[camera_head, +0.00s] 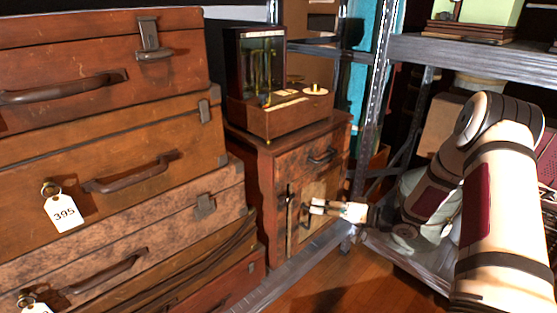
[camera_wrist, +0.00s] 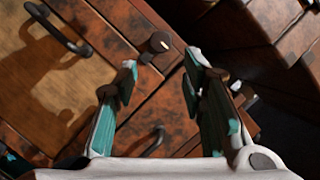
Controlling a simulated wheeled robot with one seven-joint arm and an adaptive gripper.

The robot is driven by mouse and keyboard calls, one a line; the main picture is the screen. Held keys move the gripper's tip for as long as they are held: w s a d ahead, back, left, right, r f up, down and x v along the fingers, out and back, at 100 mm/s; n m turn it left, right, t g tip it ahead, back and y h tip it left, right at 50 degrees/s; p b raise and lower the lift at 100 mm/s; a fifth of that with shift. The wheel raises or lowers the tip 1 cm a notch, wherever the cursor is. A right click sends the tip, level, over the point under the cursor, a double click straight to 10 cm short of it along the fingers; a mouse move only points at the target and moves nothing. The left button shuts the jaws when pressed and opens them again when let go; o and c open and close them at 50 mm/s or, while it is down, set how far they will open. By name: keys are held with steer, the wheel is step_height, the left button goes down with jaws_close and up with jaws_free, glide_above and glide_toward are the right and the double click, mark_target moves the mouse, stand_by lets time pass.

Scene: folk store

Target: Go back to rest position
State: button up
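My gripper (camera_head: 313,206) is in front of the small wooden cabinet (camera_head: 270,190), at the height of its door. In the wrist view my gripper (camera_wrist: 161,66) has its two fingers apart, with nothing held between them. The cabinet's wooden front (camera_wrist: 105,30) fills much of the wrist view, with a dark knob (camera_wrist: 158,42) just beyond the fingertips. Dark curved handles also show there. In the head view the cabinet's drawer and door look closed. Whether the gripper touches the cabinet cannot be told.
Stacked brown suitcases (camera_head: 110,120) stand at the left, some with number tags. A wooden box instrument (camera_head: 285,115) sits on the cabinet. A metal shelf upright (camera_head: 372,100) and an upper shelf (camera_head: 470,52) are close to my arm at the right. Some wooden floor (camera_head: 335,285) is clear.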

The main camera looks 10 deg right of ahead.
steer(key=w+d+r+h, duration=0.2)
steer(key=r+h, duration=0.2)
steer(key=r, duration=0.1)
steer(key=w+d+r+h, duration=0.2)
steer(key=r+h, duration=0.2)
steer(key=r, duration=0.1)
steer(key=s+d+r+g+h, duration=0.25)
steer(key=s+r+h, duration=0.35)
steer(key=s+r, duration=0.45)
steer(key=s+a+r+g+y, duration=0.1)
steer(key=s+a+r+g, duration=0.3)
steer(key=s, duration=0.9)
steer(key=s+a+f+g+y, duration=0.1)
steer(key=s+a, duration=0.5)
steer(key=s, duration=0.7)
steer(key=s+a+r+g+y, duration=0.1)
steer(key=s+a+r+g, duration=0.15)
steer(key=s+a, duration=0.65)
steer(key=s+d+r+t+p, duration=0.1)
steer(key=r+p, duration=0.9)
steer(key=r, duration=0.1)
steer(key=s+d+r+t+p, duration=0.2)
steer(key=r+p, duration=0.9)
steer(key=shift+d+t+p, duration=0.3)
